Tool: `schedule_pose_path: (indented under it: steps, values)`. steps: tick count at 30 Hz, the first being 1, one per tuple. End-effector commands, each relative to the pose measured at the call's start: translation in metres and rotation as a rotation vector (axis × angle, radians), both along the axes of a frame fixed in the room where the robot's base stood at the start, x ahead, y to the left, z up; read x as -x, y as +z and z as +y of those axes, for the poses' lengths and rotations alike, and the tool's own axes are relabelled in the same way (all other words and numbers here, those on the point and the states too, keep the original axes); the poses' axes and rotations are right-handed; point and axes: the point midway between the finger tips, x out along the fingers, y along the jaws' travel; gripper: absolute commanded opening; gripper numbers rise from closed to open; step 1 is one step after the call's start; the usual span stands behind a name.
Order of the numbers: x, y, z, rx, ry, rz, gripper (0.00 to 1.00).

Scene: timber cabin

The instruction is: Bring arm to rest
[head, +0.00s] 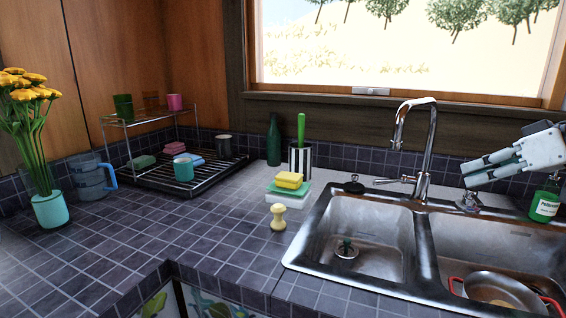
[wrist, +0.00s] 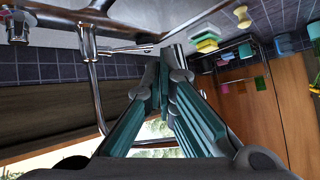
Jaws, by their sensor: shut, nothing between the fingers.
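My gripper (head: 466,175) is in the head view at the right, in front of the window wall, beside the tap (head: 421,140) and above the back rim of the sink (head: 372,222). Its grey and teal fingers point left. In the wrist view the fingers of my gripper (wrist: 164,72) come together at the tips, with nothing between them. The wrist picture is turned, with the wooden wall and window low in it.
A green soap bottle (head: 545,203) stands below my gripper. A pan (head: 500,290) lies in the right basin. Left of the sink are sponges (head: 289,181), a striped holder (head: 301,160), a dish rack (head: 190,175) and a flower vase (head: 50,209). The front-left counter is clear.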

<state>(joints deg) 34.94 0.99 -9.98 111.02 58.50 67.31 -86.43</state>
Motion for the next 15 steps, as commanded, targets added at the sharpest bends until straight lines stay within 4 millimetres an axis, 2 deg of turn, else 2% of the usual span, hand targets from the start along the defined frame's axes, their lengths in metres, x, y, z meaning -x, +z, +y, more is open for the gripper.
schedule_pose_path:
  steps: [8, 11, 14, 15]
  values:
    - [0.037, -0.008, 0.067, -0.033, 0.041, 0.160, 0.00]
    - [0.061, -0.015, 0.098, -0.036, 0.053, 0.247, 0.00]
    - [0.096, -0.026, 0.132, -0.022, 0.056, 0.361, 0.00]
    - [0.114, -0.032, 0.146, -0.008, 0.053, 0.413, 0.00]
